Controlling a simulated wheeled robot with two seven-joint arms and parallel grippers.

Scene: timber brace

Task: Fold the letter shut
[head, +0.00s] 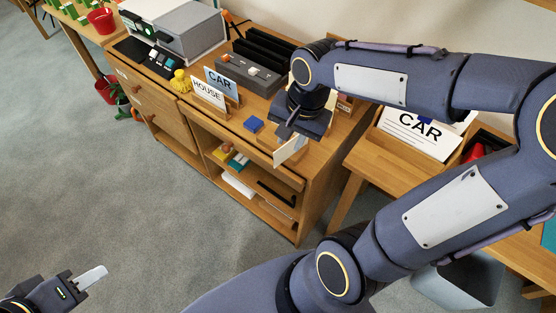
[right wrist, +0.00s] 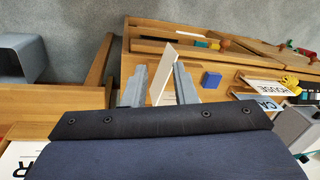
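The letter (head: 291,149) shows as a small pale panel with a tan edge, standing tilted at the front edge of the wooden desk, below my right gripper (head: 287,131). In the right wrist view the letter (right wrist: 164,73) rises between the two grey fingers of my right gripper (right wrist: 160,82). Those fingers are spread, with a gap between them; I cannot tell whether either touches the panel. The rest of the letter is hidden by the gripper. My left gripper (head: 92,276) is far off at the lower left, over the floor, with pale fingertips seen side-on.
A blue block (head: 254,124) lies left of the letter. Below is an open shelf (head: 238,186) with objects. Open carpet lies at left.

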